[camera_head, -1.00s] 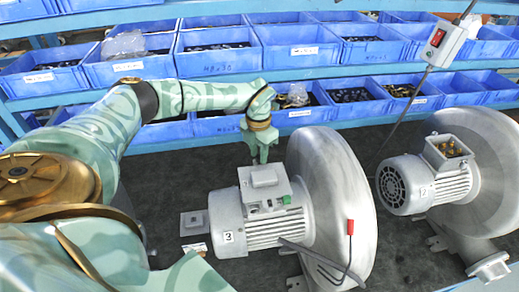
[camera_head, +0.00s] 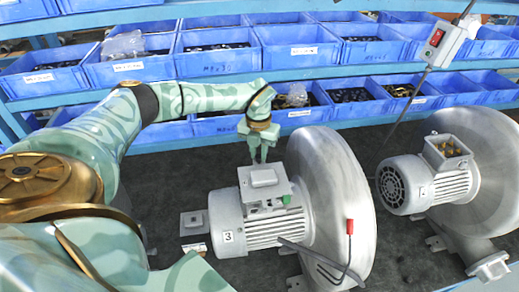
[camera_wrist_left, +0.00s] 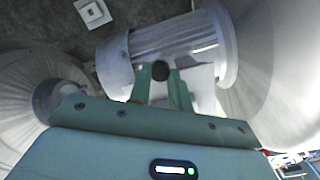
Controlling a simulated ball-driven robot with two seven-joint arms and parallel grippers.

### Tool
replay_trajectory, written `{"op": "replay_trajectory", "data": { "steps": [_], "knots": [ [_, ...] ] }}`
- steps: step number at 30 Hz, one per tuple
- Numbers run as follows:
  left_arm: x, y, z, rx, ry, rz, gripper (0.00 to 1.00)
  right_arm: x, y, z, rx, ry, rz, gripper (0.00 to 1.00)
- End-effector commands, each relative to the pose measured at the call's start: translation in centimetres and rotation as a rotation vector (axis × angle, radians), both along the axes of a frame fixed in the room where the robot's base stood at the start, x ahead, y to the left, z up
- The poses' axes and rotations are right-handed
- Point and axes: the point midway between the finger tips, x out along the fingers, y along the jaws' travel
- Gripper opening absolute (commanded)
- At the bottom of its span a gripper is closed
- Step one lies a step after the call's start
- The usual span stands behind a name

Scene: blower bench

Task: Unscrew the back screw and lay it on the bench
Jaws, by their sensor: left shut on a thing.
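My left gripper (camera_head: 258,154) points down at the back edge of the terminal box (camera_head: 264,180) on the grey blower motor numbered 3 (camera_head: 262,230). In the left wrist view its fingers (camera_wrist_left: 161,84) are shut on a small dark round piece, which looks like the back screw (camera_wrist_left: 160,70). The screw is hidden in the head view. I cannot tell whether it is still seated in the box or clear of it. My right gripper is not in view.
A second blower (camera_head: 452,185) with an open terminal box stands at the right. Blue bins (camera_head: 215,62) fill the shelves behind. The dark bench (camera_head: 190,170) is clear left of the gripper.

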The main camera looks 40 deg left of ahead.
Motion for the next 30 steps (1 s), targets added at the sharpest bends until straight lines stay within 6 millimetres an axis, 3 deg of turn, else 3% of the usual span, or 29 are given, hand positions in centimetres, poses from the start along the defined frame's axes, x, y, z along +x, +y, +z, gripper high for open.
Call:
{"op": "replay_trajectory", "data": {
  "steps": [30],
  "knots": [
    [0.1, 0.1, 2.0, 0.002, -0.003, -0.003, 0.00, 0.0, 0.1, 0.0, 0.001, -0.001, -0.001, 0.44]
  ]
}}
